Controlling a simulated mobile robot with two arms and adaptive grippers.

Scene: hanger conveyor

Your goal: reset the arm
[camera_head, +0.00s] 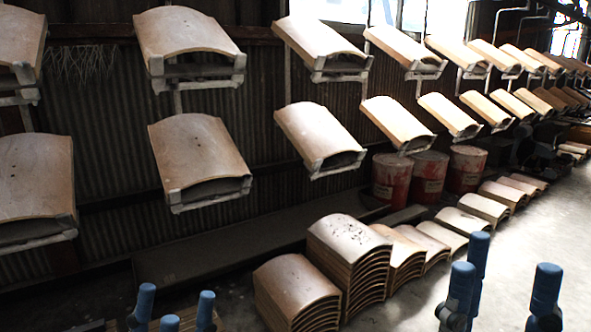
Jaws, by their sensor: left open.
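My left gripper (174,302) shows at the bottom left edge in the head view. Its blue fingers point upward and stand apart, open, with nothing between them. My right gripper (508,262) shows at the bottom right. Its blue fingers also point upward, with a wide empty gap between them. The lower parts of both grippers and the arms behind them are cut off by the frame's lower edge.
Curved tan panels (198,155) hang in two rows on racks along a dark corrugated wall (110,200). Stacks of curved panels (345,250) stand on the floor between the grippers. Red drums (392,178) stand behind them. Open concrete floor (555,220) lies at the right.

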